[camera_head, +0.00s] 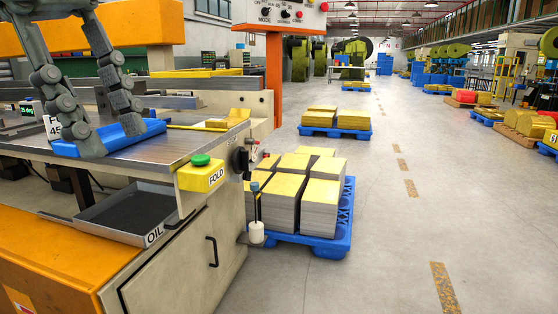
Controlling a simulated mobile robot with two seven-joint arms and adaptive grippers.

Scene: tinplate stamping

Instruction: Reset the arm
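My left gripper (110,137) reaches down from the upper left over the machine table (190,137). Its two dark grey fingers are spread apart. Their tips are at a blue bar-shaped piece (155,129) lying on the table; I cannot tell whether they touch it. Nothing is visibly clamped between them. My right gripper is not in view.
The yellow FOLD box with a green button (201,160) is at the table's front corner. The OIL tray (130,215) sits below. A blue pallet (342,228) with yellow-topped stacks stands beside the machine.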

